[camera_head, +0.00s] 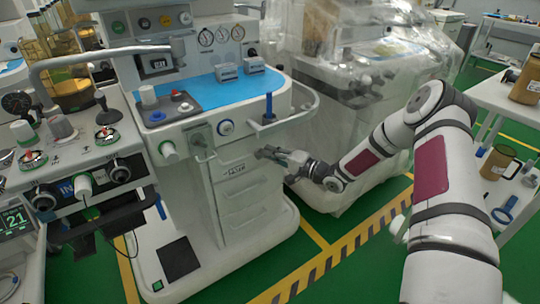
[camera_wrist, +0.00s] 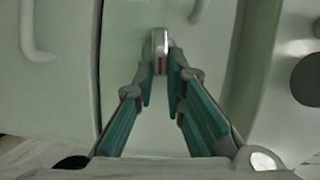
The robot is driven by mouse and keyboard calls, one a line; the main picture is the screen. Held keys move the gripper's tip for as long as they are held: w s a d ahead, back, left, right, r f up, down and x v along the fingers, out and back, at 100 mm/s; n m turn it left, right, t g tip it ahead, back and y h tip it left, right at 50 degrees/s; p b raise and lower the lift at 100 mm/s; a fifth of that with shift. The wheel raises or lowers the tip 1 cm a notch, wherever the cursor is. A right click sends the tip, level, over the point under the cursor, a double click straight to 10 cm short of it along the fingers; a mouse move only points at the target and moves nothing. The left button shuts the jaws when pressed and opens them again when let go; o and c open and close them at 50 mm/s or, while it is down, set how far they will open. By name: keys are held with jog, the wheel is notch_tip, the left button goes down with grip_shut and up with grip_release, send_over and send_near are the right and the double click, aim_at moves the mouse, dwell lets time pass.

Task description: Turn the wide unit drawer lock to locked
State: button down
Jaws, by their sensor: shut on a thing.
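The wide unit (camera_head: 205,265) is a white cart with drawers below a blue worktop. My gripper (camera_head: 262,153) reaches in from the right to the upper drawer front, near a small label. In the wrist view the lock (camera_wrist: 160,42) is a small, narrow silver piece with a red mark on a pale drawer front. My gripper (camera_wrist: 161,72) has its green-padded fingertips on either side of the lock and is shut on it. The fingers cover part of the lock. In the head view I cannot make out the lock behind the gripper.
Drawer handles (camera_wrist: 28,35) stand out from the fronts near the lock. A plastic-covered machine (camera_head: 350,60) stands close behind to the right. Green floor is free in front, beside a yellow-black stripe.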

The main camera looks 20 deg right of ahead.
jog(key=shift+f+m, duration=0.2)
jog(key=shift+m, duration=0.3)
dwell(0.3)
jog(key=c, duration=1.9)
grip_release()
jog(key=v, duration=1.2)
jog(key=shift+f, duration=0.25)
